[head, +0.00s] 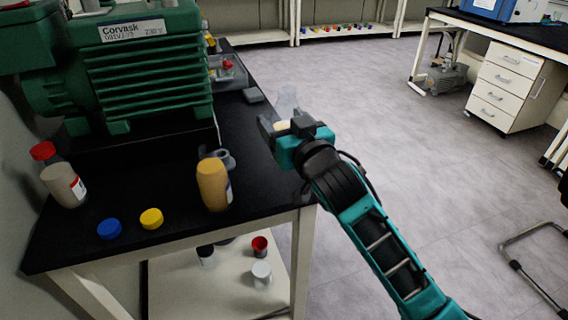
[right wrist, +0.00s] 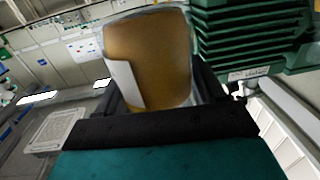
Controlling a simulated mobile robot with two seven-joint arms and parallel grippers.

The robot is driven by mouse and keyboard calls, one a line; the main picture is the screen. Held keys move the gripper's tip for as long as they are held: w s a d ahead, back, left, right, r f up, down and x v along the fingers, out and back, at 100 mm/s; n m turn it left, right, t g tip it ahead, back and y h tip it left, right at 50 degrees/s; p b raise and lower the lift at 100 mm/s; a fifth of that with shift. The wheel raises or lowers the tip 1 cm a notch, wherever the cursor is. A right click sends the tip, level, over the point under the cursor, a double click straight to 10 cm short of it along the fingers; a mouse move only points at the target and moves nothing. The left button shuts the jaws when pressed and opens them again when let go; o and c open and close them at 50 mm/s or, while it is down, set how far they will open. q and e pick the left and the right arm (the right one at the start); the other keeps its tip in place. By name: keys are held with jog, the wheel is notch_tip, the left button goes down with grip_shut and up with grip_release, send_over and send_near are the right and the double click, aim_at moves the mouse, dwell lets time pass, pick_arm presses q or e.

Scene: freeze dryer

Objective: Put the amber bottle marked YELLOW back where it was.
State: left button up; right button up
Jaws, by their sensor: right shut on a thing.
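My right gripper (head: 283,130) is shut on an amber bottle (right wrist: 148,60), which fills the space between the jaws in the right wrist view. A pale label shows on its side, but I cannot read any word on it. In the head view the gripper is beyond the right edge of the black bench, over the floor side, and mostly hides what it holds. A second amber-yellow bottle (head: 213,185) stands upright near the bench's front right corner, with its label turned mostly away. My left gripper is not in view.
A green pump (head: 140,65) fills the back left of the black bench (head: 185,225). A small grey object (head: 222,160) is behind the standing amber-yellow bottle.

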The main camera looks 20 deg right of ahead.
notch_tip(320, 180, down, 3)
jog(key=shift+r+b, duration=0.15)
jog(key=shift+b, duration=0.15)
notch_tip(320, 180, down, 5)
jog(key=shift+r+b, duration=0.1)
jog(key=shift+b, duration=0.7)
jog(key=shift+f, duration=0.3)
jog(key=o, duration=1.3)
